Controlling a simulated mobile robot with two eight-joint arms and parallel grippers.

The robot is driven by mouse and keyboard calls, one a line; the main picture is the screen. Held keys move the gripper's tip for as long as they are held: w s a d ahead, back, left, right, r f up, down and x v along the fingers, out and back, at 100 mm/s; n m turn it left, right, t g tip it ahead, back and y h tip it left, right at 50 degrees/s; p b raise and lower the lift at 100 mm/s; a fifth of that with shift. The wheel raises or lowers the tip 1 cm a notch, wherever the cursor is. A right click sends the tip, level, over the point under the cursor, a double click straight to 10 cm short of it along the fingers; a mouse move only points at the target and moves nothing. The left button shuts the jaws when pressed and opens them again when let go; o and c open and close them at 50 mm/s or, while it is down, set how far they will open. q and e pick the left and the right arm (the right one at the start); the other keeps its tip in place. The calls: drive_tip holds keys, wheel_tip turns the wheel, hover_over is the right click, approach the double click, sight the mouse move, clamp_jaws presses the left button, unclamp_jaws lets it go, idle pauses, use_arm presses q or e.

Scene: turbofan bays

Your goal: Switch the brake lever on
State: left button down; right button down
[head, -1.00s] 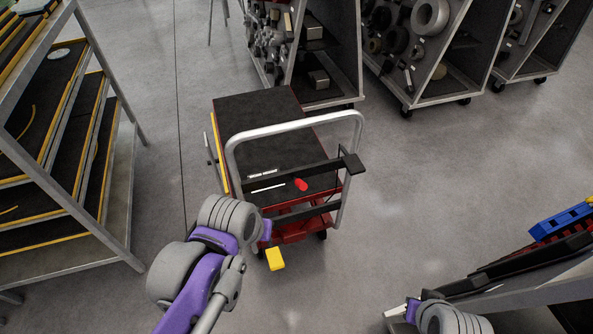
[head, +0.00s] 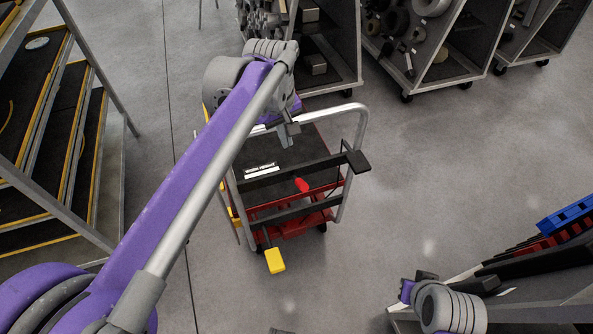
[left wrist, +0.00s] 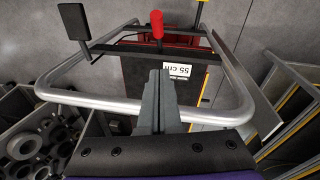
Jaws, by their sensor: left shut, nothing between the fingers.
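A trolley with a silver push handle (head: 361,118) and a black deck stands mid-floor. A lever with a red grip (head: 302,185) sits at its handle end, and a yellow pedal-like tip (head: 274,261) sticks out low in front. I cannot tell which is the brake lever. The red grip also shows in the left wrist view (left wrist: 157,24), beyond my left fingers. My left gripper (head: 287,138) is shut and empty, above the trolley by the handle bar; its fingers (left wrist: 152,92) show closed together. My right gripper (head: 413,285) is at lower right, its fingers unclear.
A black pad (head: 358,161) juts from the handle's right side. Shelf carts (head: 400,90) with round parts stand behind. A slanted rack (head: 75,150) is at left, and a bench with a blue bin (head: 565,215) at right. Floor right of the trolley is clear.

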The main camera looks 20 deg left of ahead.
use_arm(q)
hover_over(298, 180)
drive_tip(key=w+a, duration=0.1)
drive_tip(key=a, duration=0.1)
wheel_tip(298, 180, down, 10)
drive_tip(key=shift+s+d+f+b, duration=0.2)
drive_tip(key=shift+s+d+f, duration=0.15)
drive_tip(key=shift+f, duration=0.25)
drive_tip(key=shift+s+d+f+b, duration=0.25)
drive_tip(key=shift+d+f, duration=0.1)
drive_tip(key=shift+f, duration=0.2)
drive_tip(key=shift+s+d+f, duration=0.15)
drive_tip(key=shift+d+f, duration=0.05)
drive_tip(key=shift+f, duration=0.15)
drive_tip(key=shift+s, duration=0.1)
